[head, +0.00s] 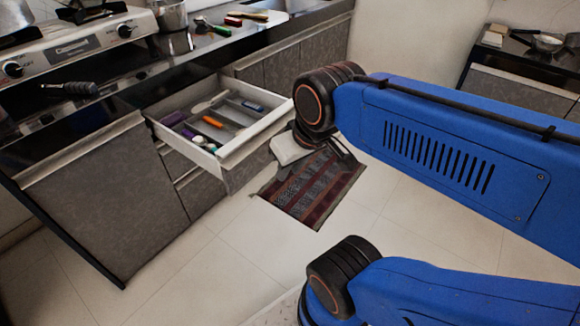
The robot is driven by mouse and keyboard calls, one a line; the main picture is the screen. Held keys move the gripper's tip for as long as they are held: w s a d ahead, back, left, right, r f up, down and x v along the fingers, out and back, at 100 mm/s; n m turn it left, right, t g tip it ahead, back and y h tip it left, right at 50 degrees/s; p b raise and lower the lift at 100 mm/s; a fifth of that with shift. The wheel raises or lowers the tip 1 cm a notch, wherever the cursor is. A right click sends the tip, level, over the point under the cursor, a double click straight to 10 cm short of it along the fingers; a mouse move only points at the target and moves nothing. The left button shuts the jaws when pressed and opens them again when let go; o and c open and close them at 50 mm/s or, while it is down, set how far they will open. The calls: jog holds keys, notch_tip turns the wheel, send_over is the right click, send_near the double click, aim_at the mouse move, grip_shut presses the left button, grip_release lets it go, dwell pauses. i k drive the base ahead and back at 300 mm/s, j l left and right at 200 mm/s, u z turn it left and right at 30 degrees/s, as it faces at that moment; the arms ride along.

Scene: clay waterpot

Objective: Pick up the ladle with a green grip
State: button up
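A utensil with a green grip (221,30) lies on the dark countertop at the back, in the upper left of the head view. It is small here; its metal end points to the left and its exact shape is hard to make out. My blue arm crosses the right side of the view, well to the right of and nearer than the utensil. Dark parts below the arm's black joint may belong to my gripper, but its fingers cannot be made out. I see nothing held.
An open drawer (226,155) with several utensils juts out below the counter. A stove (75,47) and metal pot (171,16) stand left of the green-gripped utensil. Red and wooden-handled items lie behind it. A patterned mat (312,188) lies on the open tiled floor.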

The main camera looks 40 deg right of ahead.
aim_at(201, 21)
jog(key=i+l+z, duration=0.25)
jog(key=z, duration=0.15)
jog(key=i+l+z, duration=0.4)
jog(key=i+z, duration=0.2)
jog(key=z, duration=0.25)
jog(key=i+l+u, duration=0.1)
jog(key=i, duration=0.2)
jog(key=i+l+u, duration=0.1)
jog(key=i, duration=0.25)
